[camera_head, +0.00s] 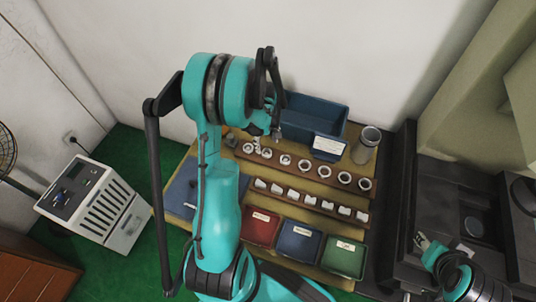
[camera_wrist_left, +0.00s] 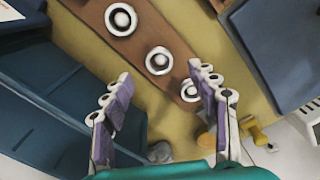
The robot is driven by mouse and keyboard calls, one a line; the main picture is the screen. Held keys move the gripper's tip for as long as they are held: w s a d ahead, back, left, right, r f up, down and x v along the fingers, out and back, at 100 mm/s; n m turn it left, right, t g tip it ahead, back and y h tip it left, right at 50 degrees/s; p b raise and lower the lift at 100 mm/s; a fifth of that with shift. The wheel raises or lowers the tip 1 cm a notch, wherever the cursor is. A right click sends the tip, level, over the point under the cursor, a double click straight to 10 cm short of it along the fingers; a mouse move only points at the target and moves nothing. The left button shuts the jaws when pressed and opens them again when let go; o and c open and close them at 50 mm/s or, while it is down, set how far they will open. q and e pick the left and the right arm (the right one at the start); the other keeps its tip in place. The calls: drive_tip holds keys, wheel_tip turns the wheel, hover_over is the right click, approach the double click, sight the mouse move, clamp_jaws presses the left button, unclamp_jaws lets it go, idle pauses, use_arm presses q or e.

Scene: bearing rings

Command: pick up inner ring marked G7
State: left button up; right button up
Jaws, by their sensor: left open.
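Several pale rings stand in a row on a brown wooden rack (camera_head: 295,166), and more white rings lie on a second rack (camera_head: 315,203) in front. No marking is legible, so I cannot tell which ring is G7. My left gripper (camera_head: 265,132) is over the left end of the rear rack. In the left wrist view my left gripper (camera_wrist_left: 163,100) is open and empty. A ring (camera_wrist_left: 158,60) lies beyond the gap between its fingers, and another ring (camera_wrist_left: 190,90) is partly hidden by the right finger. My right gripper (camera_head: 428,243) is at the lower right, small and partly obscured.
A blue bin (camera_head: 312,112) stands behind the racks, with a metal cylinder (camera_head: 366,146) to its right. Red (camera_head: 261,227), blue (camera_head: 299,242) and green (camera_head: 343,257) trays sit in front. A dark machine (camera_head: 460,195) stands at the right.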

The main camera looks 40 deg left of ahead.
sight(267, 149)
use_arm(q)
wheel_tip(267, 149, down, 5)
drive_tip(key=shift+w+f+b, duration=0.1)
drive_tip(key=shift+f+b, duration=0.1)
drive_tip(key=shift+b, duration=1.05)
use_arm(e)
wheel_tip(267, 149, down, 3)
drive_tip(key=shift+r, duration=0.1)
use_arm(q)
drive_tip(key=shift+r, duration=0.1)
drive_tip(key=c, duration=1.2)
drive_tip(key=shift+c, duration=0.2)
use_arm(e)
drive_tip(key=shift+r, duration=0.1)
